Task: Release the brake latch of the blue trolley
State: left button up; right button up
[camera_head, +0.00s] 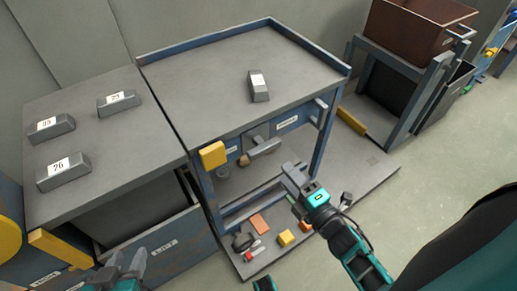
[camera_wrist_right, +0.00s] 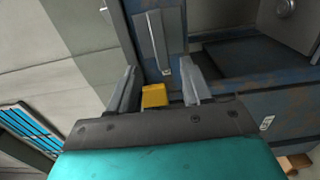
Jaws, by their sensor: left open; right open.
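The blue trolley (camera_head: 240,130) is a blue-framed bench with a grey top, in the middle of the head view. A yellow block (camera_head: 212,155) sits at its front left corner, and a grey handle (camera_head: 264,147) sticks out of its front panel. I cannot tell which part is the brake latch. My right gripper (camera_head: 293,178) is open and empty, in front of the trolley and below the handle. In the right wrist view a yellow block (camera_wrist_right: 154,95) shows beyond and between the open fingers (camera_wrist_right: 160,88), apart from them. My left gripper (camera_head: 128,262) is open at the lower left, away from the trolley.
A grey cabinet (camera_head: 98,118) with several numbered blocks stands left of the trolley. A grey block (camera_head: 259,87) lies on the trolley top. Small items, including a yellow cube (camera_head: 286,238), lie on the low grey platform. A stand (camera_head: 398,90) is at right; floor is clear nearby.

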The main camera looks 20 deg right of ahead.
aim_at(267, 151)
jog(key=w, duration=0.3)
jog(key=w+a+b, duration=0.1)
jog(key=w, duration=0.7)
jog(key=shift+w+a, duration=0.2)
jog(key=shift+a, duration=0.1)
grip_shut()
